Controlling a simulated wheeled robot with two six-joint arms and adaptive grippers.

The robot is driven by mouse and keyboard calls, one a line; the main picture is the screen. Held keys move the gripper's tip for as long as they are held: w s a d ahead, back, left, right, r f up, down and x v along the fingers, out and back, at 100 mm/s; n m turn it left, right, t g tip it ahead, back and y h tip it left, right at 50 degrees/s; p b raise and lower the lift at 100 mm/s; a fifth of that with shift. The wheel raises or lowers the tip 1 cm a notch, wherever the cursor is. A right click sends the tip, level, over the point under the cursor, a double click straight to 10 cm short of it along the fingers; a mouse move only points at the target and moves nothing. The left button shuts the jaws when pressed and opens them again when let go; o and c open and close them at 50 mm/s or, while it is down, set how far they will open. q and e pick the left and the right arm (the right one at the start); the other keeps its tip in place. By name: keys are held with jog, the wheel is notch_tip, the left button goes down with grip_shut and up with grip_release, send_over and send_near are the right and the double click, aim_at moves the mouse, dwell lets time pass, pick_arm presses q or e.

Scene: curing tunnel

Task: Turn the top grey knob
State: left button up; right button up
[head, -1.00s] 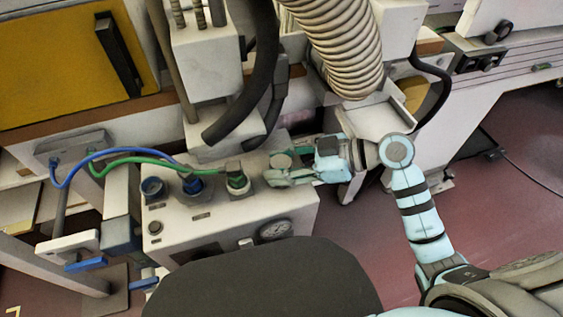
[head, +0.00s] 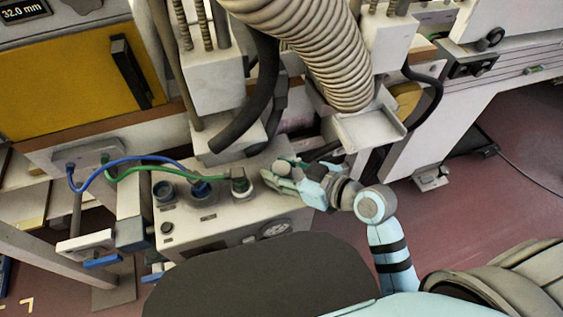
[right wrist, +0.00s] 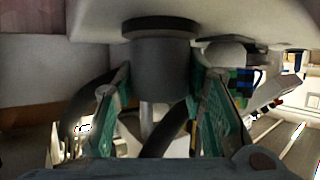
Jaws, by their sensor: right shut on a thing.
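A grey cylindrical knob (right wrist: 160,68) with a darker, wider disc at its base stands on a white surface in the right wrist view. My right gripper (right wrist: 155,85) has its two green-padded fingers shut on the knob, one on each side. In the head view, my right gripper (head: 280,178) is at the right end of the white control box (head: 215,225), its fingers pointing up and left. There the fingers largely cover the knob, and I cannot make out its turn. My left gripper is not in view.
A gauge (head: 275,229) is on the box front. A ribbed duct (head: 318,52) hangs above. Open floor lies right.

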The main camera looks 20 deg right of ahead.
aim_at(289, 174)
jog(key=shift+m+t+h+p, duration=0.3)
jog(key=shift+m, duration=0.1)
jog(key=o, duration=1.2)
jog(key=shift+s+d+r, duration=0.1)
jog(key=shift+s+d, duration=0.1)
jog(key=shift+s, duration=0.05)
jog(key=v, duration=0.7)
